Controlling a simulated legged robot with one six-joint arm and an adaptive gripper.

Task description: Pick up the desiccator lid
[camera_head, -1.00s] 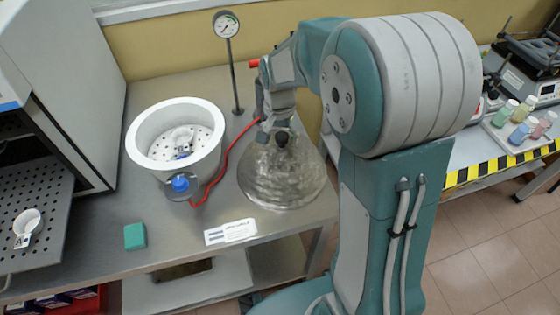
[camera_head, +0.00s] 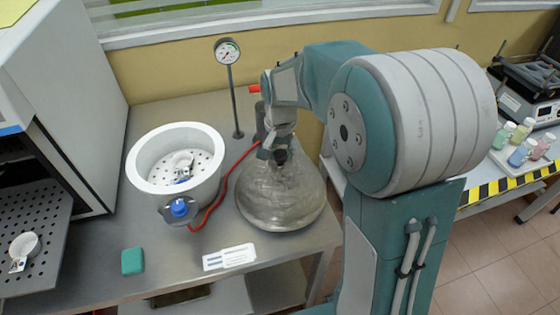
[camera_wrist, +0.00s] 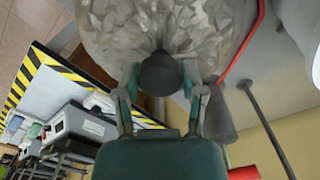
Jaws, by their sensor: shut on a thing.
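The desiccator lid (camera_head: 278,195) is a clear, cone-like glass dome with a dark knob (camera_head: 281,156) on top. It is at the right part of the steel bench, right of the white desiccator bowl (camera_head: 142,176). My gripper (camera_head: 273,150) is above the lid, with its fingers around the knob and shut on it. In the wrist view the two fingertips (camera_wrist: 161,92) flank the dark knob, with the glass lid (camera_wrist: 150,30) beyond. I cannot tell for sure whether the lid's rim is clear of the bench. The open bowl holds a perforated plate with a small white dish.
A red hose (camera_head: 222,190) runs from the bowl's blue valve (camera_head: 179,208) close past the lid. A gauge on a post (camera_head: 228,51) stands behind. A green block (camera_head: 132,261) and a paper label (camera_head: 229,257) lie in front. An open oven (camera_head: 60,90) is at left.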

